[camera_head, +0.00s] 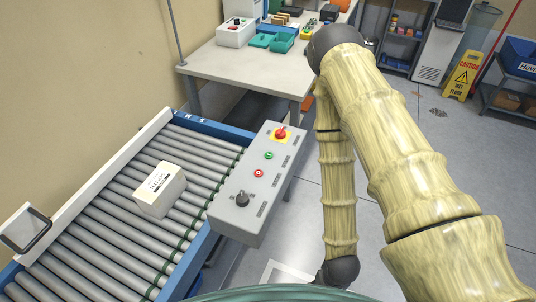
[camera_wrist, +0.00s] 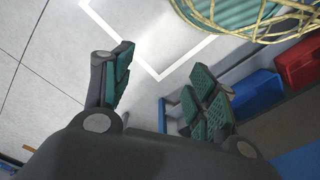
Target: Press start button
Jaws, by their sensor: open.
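A grey control box (camera_head: 233,208) is fixed along the right side of the roller conveyor. On its top face are a green button (camera_head: 269,155), a red button (camera_head: 258,173), a red emergency knob on a yellow plate (camera_head: 281,133) and a black knob (camera_head: 242,199). Labels are too small to read. My gripper (camera_wrist: 160,95) shows in the wrist view with its two green-padded fingers spread apart and nothing between them. It faces the floor, away from the box. The head view does not show the fingers; my arm reaches down to the right of the box.
A white carton (camera_head: 160,189) sits on the conveyor rollers (camera_head: 110,225). A table (camera_head: 245,68) with bins stands behind. A yellow wet-floor sign (camera_head: 463,75) stands at the back right. In the wrist view, blue (camera_wrist: 257,92) and red (camera_wrist: 298,62) bins lie to the right.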

